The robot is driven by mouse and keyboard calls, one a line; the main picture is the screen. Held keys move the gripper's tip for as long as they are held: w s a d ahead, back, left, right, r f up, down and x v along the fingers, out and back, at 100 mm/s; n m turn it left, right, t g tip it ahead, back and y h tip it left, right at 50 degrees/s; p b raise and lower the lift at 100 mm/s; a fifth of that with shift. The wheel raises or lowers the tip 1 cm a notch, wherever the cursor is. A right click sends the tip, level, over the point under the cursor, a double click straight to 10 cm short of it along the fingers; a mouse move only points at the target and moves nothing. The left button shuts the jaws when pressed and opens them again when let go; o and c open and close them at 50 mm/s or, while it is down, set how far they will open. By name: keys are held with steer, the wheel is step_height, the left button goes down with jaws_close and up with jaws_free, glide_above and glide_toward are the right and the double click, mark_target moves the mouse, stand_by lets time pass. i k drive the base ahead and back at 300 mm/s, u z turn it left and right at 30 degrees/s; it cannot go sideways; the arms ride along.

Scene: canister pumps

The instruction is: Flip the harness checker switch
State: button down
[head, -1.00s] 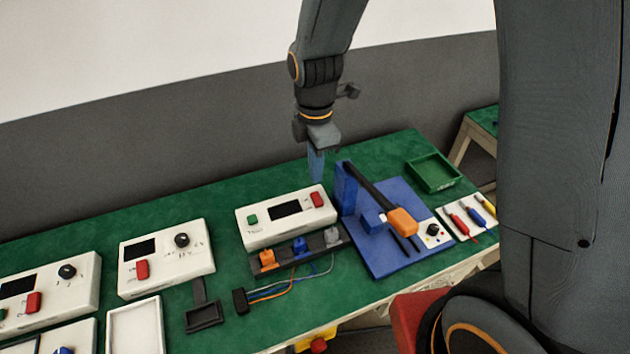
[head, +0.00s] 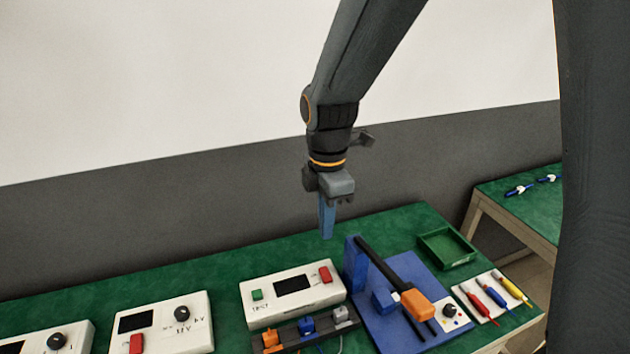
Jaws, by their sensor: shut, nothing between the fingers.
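The harness checker (head: 292,297) is a white box with a dark screen, a green button (head: 257,295) and a red rocker switch (head: 325,274) at its right end. It stands on the green bench behind a dark strip of orange, blue and grey connectors (head: 306,326). Which way the switch is tipped is too small to tell. My gripper (head: 327,232) points down with its blue fingers shut and empty. In the head view its tips are just above the switch in the picture, apart from it.
A blue press fixture (head: 356,265) with an orange-handled lever (head: 417,305) stands close right of the checker. A green tray (head: 446,248) and a white mat with screwdrivers (head: 492,298) lie farther right. Another white box (head: 162,325) with a red switch stands left.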

mark_target(325, 274)
steer(key=k, duration=1)
